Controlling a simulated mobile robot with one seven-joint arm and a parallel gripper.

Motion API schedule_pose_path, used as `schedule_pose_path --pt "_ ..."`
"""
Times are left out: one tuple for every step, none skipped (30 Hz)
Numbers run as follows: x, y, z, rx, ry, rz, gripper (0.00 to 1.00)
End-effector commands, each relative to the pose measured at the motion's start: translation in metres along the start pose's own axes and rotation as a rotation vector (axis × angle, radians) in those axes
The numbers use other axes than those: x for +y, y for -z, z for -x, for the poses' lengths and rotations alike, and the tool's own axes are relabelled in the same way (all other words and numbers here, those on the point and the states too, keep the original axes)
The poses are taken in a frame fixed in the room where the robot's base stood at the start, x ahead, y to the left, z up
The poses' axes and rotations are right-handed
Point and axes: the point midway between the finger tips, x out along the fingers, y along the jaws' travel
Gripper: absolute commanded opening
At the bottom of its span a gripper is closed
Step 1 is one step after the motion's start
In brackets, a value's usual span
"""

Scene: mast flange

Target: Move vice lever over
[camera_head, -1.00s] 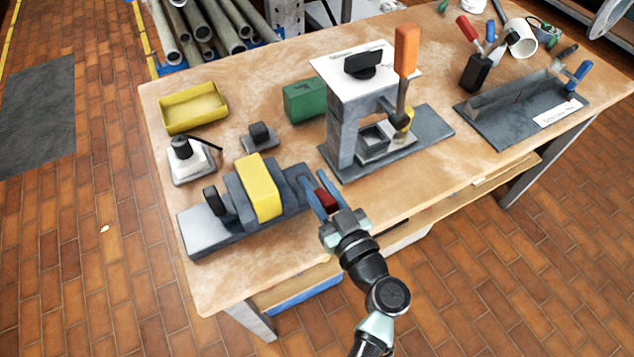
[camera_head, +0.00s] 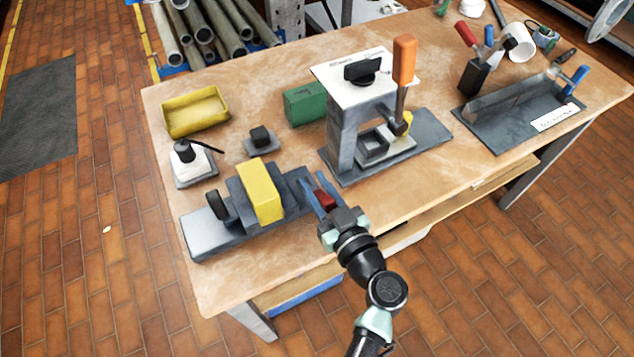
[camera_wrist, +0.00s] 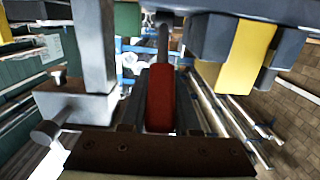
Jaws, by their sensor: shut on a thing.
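The vice (camera_head: 214,229) is a grey body at the front left of the bench, with a yellow block (camera_head: 260,192) held in it. Its lever has a red grip (camera_head: 325,199) at the vice's right end. My gripper (camera_head: 321,194) is shut on the red grip, with blue fingers on either side of it. In the wrist view the red grip (camera_wrist: 159,98) stands between the fingers (camera_wrist: 160,105), and a grey rod (camera_wrist: 163,42) runs from its far end. The yellow block (camera_wrist: 248,52) shows at the upper right there.
A press with an orange handle (camera_head: 404,62) stands just right of and behind my gripper. A yellow tray (camera_head: 194,110), a green block (camera_head: 304,102) and a small grey fixture (camera_head: 194,163) sit behind the vice. Bare bench lies in front of the vice.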

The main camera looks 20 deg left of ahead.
Motion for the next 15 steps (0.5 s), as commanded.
schedule_pose_path --pt "0.0 0.009 -0.001 -0.031 0.0 0.002 0.0" --pt "0.0 0.011 -0.002 -0.051 0.0 0.002 0.0" --pt "0.0 0.013 -0.004 -0.08 0.0 0.003 0.0" --pt "0.0 0.015 -0.006 -0.103 0.0 0.003 0.0" --pt "0.0 0.017 -0.007 -0.128 0.0 0.003 0.0" --pt "0.0 0.02 -0.01 -0.161 0.0 0.003 0.0" --pt "0.0 0.022 -0.011 -0.188 0.0 0.002 0.0" --pt "0.001 0.024 -0.013 -0.216 0.0 0.003 0.0" --pt "0.0 0.026 -0.017 -0.253 0.0 0.003 0.0" --pt "0.0 0.027 -0.019 -0.282 0.0 0.002 0.0" --pt "0.001 0.028 -0.021 -0.31 0.0 0.002 0.0" --pt "0.001 0.03 -0.024 -0.348 0.0 0.004 0.0" --pt "0.0 0.031 -0.026 -0.376 0.001 0.004 0.0" --pt "0.0 0.032 -0.029 -0.405 0.001 0.003 0.0" --pt "0.0 0.033 -0.032 -0.443 0.001 0.004 0.0"
